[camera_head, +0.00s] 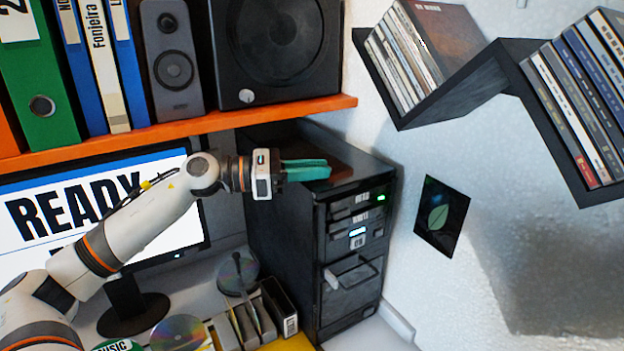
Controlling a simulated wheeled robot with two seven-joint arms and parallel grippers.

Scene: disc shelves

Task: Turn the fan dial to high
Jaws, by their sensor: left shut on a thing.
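The fan (277,40) looks to be the black box with a large round grille on the orange shelf. Its small grey dial (246,96) sits at the lower left of the front; I cannot read its setting. My left gripper (318,169) is below the shelf, over the top of the black computer tower and apart from the dial. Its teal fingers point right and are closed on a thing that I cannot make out. My right gripper is not in view.
The orange shelf (180,131) overhangs my left arm. A grey speaker (172,60) and several binders stand beside the fan. A monitor (95,205) is behind my arm. The black tower (285,235) stands below. Zigzag disc shelves (470,85) hang at the right.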

